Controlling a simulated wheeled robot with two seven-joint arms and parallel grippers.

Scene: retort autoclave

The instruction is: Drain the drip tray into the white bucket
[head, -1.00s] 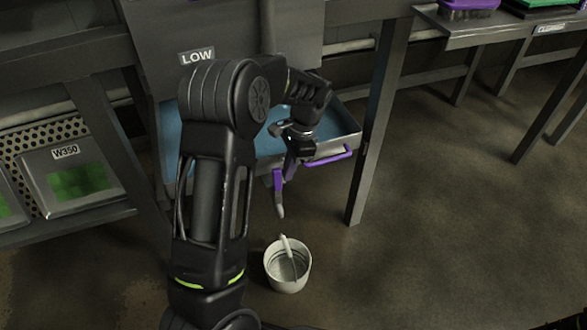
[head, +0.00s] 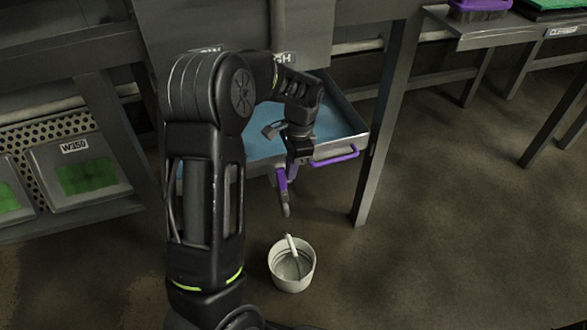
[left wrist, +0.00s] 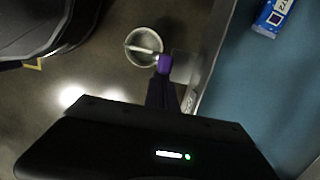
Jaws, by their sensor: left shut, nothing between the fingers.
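The drip tray (head: 352,118) is a grey metal pan with a blue inside and a purple front handle (head: 335,154). A purple drain lever (head: 282,180) with a grey spout (head: 285,209) hangs at its front edge, above the floor. My right gripper is not in view.
A blue-and-white carton (left wrist: 272,18) lies in the tray. A table leg (head: 374,165) stands right of the tray. Bins with green contents (head: 85,178) sit on a low shelf at left. The floor right of the bucket is clear.

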